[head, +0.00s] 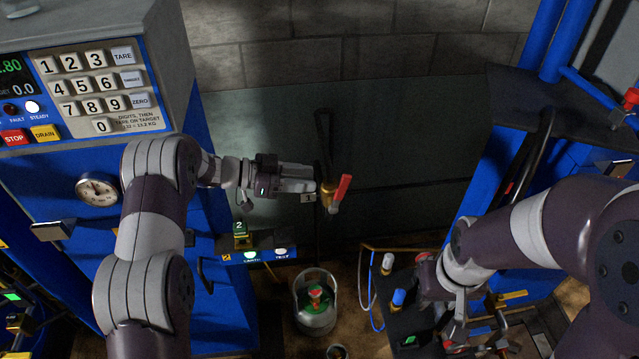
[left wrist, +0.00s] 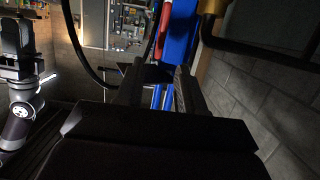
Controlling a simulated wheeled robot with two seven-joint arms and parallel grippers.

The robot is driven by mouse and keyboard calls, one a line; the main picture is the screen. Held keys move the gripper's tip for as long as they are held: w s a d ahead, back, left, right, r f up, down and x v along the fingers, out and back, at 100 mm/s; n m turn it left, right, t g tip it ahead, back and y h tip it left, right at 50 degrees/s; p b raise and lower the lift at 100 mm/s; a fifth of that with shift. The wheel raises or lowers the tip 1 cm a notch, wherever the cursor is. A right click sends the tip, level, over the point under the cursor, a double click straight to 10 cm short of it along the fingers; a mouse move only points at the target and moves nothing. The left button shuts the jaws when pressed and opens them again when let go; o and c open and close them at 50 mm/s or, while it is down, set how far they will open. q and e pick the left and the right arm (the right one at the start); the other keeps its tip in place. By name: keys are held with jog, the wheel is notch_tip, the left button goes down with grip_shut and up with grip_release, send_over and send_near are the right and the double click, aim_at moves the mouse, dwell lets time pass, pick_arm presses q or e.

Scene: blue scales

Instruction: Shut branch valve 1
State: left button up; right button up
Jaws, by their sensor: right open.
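Branch valve 1 (head: 328,195) is a brass fitting with a red lever (head: 341,190) that slants up and to the right in the head view. A small plate marked 1 (head: 307,198) is beside it. My left gripper (head: 316,187) points right, with its fingertips close to the brass body; I cannot tell whether they touch it. In the left wrist view its two dark fingers (left wrist: 158,90) are apart with a gap between them. A red bar, likely the lever, shows beyond the fingers. My right gripper (head: 458,328) is low at the right, open, partly hidden among fittings.
A scale cabinet with a keypad (head: 98,80) stands at the left. A plate marked 2 (head: 239,228) is on the blue bracket below my left gripper. A gas cylinder (head: 315,302) stands on the floor. A dark hose (head: 322,135) runs above the valve. Blue frames are at the right.

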pick_arm(q)
jog(key=c, duration=0.3)
jog(key=r, duration=0.1)
jog(key=s+d+r, duration=0.1)
jog(key=shift+s+r, duration=0.1)
jog(key=shift+r, duration=0.3)
grip_shut()
jog(key=s+a+f+n+t+y, duration=0.25)
jog(key=s+n+t, duration=0.25)
jog(key=n, duration=0.7)
jog(key=s+a+f+n+t+y, duration=0.15)
jog(key=s+n+t+y, duration=0.3)
jog(key=n, duration=0.85)
jog(key=p, duration=0.2)
send_near(340, 194)
jog(key=w+a+r, duration=0.1)
jog(key=w, duration=0.4)
jog(key=d, duration=0.1)
jog(key=d+p, duration=0.1)
jog(key=w+d+f+t, duration=0.1)
jog(key=shift+d+h, duration=0.15)
jog(key=shift+h, duration=0.25)
jog(key=shift+f+p, duration=0.1)
jog(key=shift+p, duration=0.2)
